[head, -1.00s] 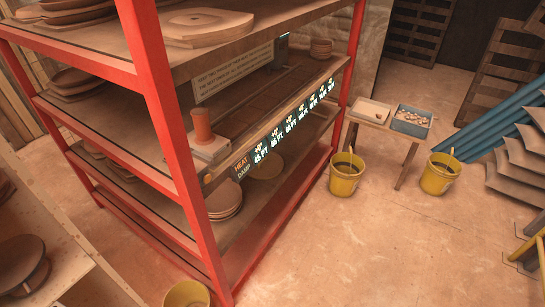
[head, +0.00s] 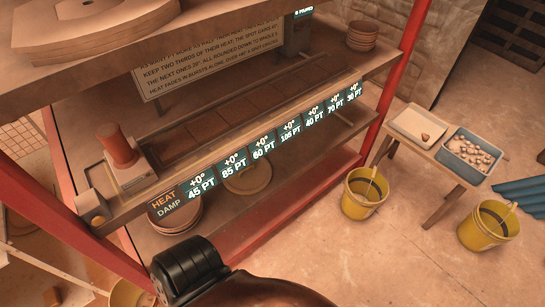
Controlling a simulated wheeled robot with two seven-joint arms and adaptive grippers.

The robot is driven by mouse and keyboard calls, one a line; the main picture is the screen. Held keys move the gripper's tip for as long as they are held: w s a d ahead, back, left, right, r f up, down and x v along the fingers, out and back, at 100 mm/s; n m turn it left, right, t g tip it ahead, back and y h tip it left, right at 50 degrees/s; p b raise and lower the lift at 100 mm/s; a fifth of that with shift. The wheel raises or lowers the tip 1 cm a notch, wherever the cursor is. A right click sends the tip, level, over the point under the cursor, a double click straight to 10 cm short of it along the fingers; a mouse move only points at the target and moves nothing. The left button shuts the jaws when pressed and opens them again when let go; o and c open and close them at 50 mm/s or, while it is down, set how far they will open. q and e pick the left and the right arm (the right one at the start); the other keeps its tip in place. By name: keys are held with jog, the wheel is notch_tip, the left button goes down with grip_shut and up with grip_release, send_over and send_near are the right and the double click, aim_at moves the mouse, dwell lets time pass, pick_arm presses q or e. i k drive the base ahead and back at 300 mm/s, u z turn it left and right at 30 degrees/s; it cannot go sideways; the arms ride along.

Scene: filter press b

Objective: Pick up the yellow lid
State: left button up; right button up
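I cannot make out a clear yellow lid in the head view. A yellow bucket (head: 362,197) stands on the floor beside the rack, and a second yellow bucket (head: 486,230) stands further right. A third yellow bucket (head: 128,294) is cut off at the bottom left. A pale tan disc (head: 248,180) lies on the rack's lower shelf, partly hidden by the label strip. No fingers of either gripper show. A black ribbed part with a rounded brown link is at the bottom centre, covering some floor.
The red-posted rack (head: 398,85) fills the left and middle. Its label strip (head: 263,145) runs along the shelf front. A small wooden bench (head: 443,192) holds a pale tray (head: 408,130) and a blue tray of pieces (head: 462,165).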

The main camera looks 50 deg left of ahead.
aim_at(254, 178)
jog(key=i, duration=1.05)
jog(key=u, duration=2)
